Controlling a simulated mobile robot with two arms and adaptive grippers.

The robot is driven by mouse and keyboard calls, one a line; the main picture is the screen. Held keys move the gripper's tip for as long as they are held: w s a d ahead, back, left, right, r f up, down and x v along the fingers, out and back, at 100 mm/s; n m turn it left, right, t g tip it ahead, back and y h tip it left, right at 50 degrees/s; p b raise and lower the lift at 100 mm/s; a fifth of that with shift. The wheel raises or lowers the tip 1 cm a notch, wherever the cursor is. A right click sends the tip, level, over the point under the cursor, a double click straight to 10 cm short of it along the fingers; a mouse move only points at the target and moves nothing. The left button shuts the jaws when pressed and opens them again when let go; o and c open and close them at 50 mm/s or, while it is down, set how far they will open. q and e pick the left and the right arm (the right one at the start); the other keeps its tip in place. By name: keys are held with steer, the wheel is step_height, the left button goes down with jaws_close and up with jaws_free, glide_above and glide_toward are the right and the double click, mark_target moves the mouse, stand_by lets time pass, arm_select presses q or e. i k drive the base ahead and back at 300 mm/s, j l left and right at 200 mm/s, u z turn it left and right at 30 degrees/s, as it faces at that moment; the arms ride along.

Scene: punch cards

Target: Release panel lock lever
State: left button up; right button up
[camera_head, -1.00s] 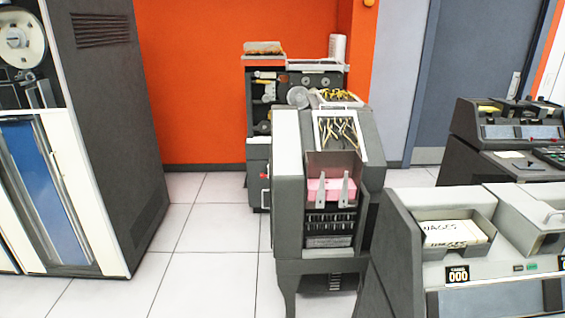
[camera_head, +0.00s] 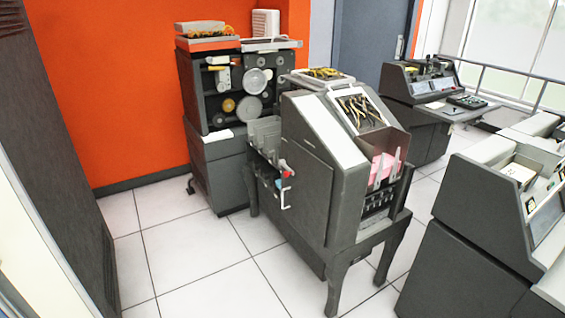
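A grey card machine (camera_head: 305,190) on legs stands in the middle of the view, its left side turned partly toward me. On that side is a small lever or handle assembly (camera_head: 285,185) with a red knob and a pale bar; whether it is the panel lock lever I cannot tell. A sloped panel with a pale edge (camera_head: 325,135) is above it. Pink cards (camera_head: 384,166) sit in the hopper on the right side. Neither of my grippers is in view.
A taller dark machine with reels (camera_head: 235,95) stands behind, by the orange wall (camera_head: 110,80). A dark cabinet (camera_head: 50,140) rises at the left. Another grey machine (camera_head: 480,215) stands at the right. Tiled floor (camera_head: 190,255) is clear in front and to the left.

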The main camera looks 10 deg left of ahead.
mark_target(282, 162)
steer(key=k+j, duration=0.15)
steer(key=j, duration=0.2)
steer(key=k+j, duration=0.1)
steer(key=j, duration=0.25)
steer(key=k+j, duration=0.15)
steer(key=j, duration=0.15)
steer(key=k+j, duration=0.15)
steer(key=j, duration=0.2)
steer(key=i+j+z, duration=0.1)
steer(key=z, duration=0.65)
steer(key=i+j+z, duration=0.3)
steer(key=j, duration=0.3)
steer(key=i+j+z, duration=0.15)
steer(key=i+j, duration=0.15)
steer(key=i+j+z, duration=0.2)
steer(key=j, duration=0.2)
steer(key=i+j, duration=0.15)
steer(key=j, duration=0.15)
